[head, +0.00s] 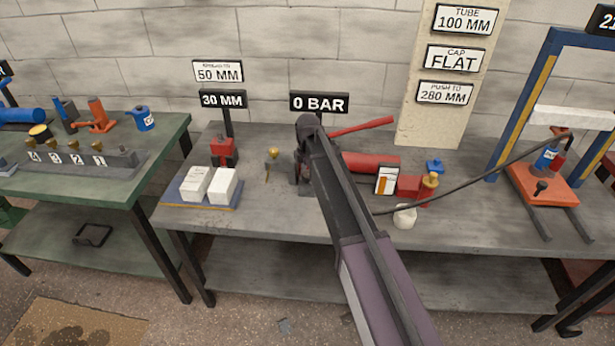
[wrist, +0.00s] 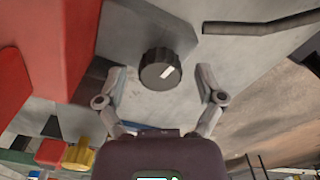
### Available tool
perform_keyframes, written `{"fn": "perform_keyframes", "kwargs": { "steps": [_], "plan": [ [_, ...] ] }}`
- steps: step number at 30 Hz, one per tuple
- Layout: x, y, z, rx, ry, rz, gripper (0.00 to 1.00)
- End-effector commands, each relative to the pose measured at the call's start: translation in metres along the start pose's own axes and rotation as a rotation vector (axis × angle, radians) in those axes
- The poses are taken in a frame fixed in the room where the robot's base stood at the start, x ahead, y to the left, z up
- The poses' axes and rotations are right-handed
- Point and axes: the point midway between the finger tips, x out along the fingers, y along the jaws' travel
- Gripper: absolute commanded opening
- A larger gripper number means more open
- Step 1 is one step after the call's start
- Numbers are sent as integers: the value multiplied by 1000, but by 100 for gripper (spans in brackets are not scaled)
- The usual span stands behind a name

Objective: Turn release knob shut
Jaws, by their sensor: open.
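The release knob (wrist: 161,69) is a short black cylinder with a white mark on its face, on a pale grey surface in the wrist view. The mark lies slanted. My gripper (wrist: 160,78) is open, with one finger to the left of the knob and one to the right. Gaps show between the knob and both fingers; I cannot tell how far off it is in depth. In the head view my arm covers the knob, and the red hand pump (head: 371,163) shows just right of my arm.
A red lever (head: 362,127) sticks out behind my arm, near the 0 BAR sign (head: 319,103). A black hose (head: 470,190) runs right to a blue press frame (head: 545,90). White blocks (head: 222,186) lie on a tray at left. A white pot (head: 405,217) stands near the front edge.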

Motion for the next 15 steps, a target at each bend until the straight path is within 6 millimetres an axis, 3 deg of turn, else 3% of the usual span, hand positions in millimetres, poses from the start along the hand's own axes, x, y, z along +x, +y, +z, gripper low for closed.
{"fn": "perform_keyframes", "kwargs": {
  "steps": [10, 11, 15],
  "plan": [
    [1, 0, 0, 0, 0, 0, 87],
    [1, 0, 0, 0, 0, 0, 81],
    [1, 0, 0, 0, 0, 0, 40]
  ]
}}
